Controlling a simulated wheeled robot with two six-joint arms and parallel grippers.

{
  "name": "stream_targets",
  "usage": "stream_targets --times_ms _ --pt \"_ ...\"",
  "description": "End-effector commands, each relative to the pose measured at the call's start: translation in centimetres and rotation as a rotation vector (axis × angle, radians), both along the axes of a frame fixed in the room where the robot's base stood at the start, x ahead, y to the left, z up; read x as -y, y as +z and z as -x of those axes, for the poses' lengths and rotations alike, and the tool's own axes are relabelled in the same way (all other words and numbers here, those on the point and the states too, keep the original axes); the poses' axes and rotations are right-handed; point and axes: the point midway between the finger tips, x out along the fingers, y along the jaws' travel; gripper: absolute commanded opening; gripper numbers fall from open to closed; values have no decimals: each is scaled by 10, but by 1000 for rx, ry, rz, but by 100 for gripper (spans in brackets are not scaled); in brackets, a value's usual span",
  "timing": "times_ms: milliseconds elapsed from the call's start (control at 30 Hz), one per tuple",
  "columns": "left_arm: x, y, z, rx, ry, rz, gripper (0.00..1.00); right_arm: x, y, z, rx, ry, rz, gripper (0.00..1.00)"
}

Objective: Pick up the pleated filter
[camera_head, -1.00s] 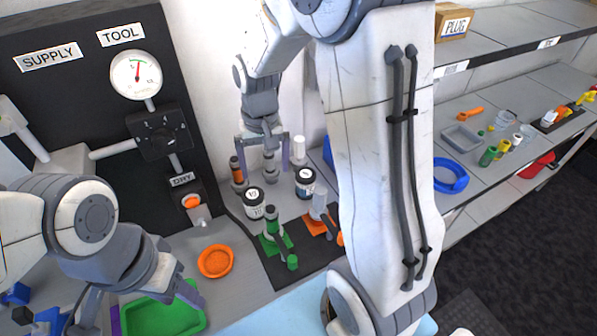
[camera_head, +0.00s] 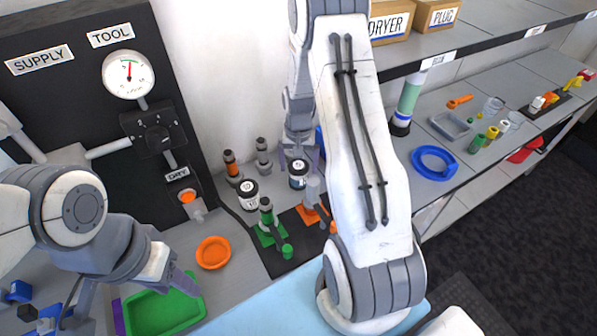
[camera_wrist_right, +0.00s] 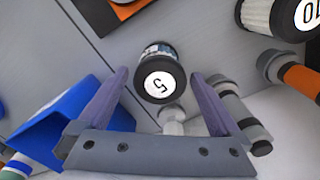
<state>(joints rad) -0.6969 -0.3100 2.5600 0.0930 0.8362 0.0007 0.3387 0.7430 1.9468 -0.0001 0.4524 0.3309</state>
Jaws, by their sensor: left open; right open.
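Two short cylinders with black-rimmed, numbered tops stand on the bench in the head view. The one marked 10 (camera_head: 248,194) has a white ribbed, pleated-looking side in the right wrist view (camera_wrist_right: 262,14). The one marked 5 (camera_head: 298,175) shows a dark end and a patterned side in the right wrist view (camera_wrist_right: 158,75). My right gripper (camera_head: 301,154) is open above the 5 cylinder, whose labelled end appears between the spread fingers (camera_wrist_right: 165,105) with no visible contact. My left gripper (camera_head: 155,305) is open and empty over the green tray (camera_head: 165,318).
Orange-banded (camera_head: 232,168) and grey (camera_head: 263,156) cylinders stand behind the numbered ones. Green (camera_head: 267,218) and orange (camera_head: 308,215) fixtures sit in front on a black mat. An orange bowl (camera_head: 213,253) is left. A blue bin (camera_wrist_right: 65,125) lies beside one right finger.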

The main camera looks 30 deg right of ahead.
Motion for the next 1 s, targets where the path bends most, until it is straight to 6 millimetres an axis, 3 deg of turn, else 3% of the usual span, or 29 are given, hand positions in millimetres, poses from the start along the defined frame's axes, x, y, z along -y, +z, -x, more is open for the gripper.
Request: stream_targets --times_ms 200,400,433,633,667,867,1000 --pt "0 7 0 0 1 0 50 0 -20 0 -1 0 -1 100" --pt "0 6 0 0 0 0 50 0 -22 0 1 0 1 100" --pt "0 6 0 0 0 0 50 0 -22 0 1 1 1 96" --pt "0 6 0 0 0 0 50 0 -21 0 1 1 1 20" --pt "0 6 0 0 0 0 50 0 -21 0 1 1 1 15" --pt "0 6 0 0 0 0 50 0 -20 0 2 1 0 15" --pt "0 2 0 0 0 0 50 0 -10 -1 5 1 2 15"
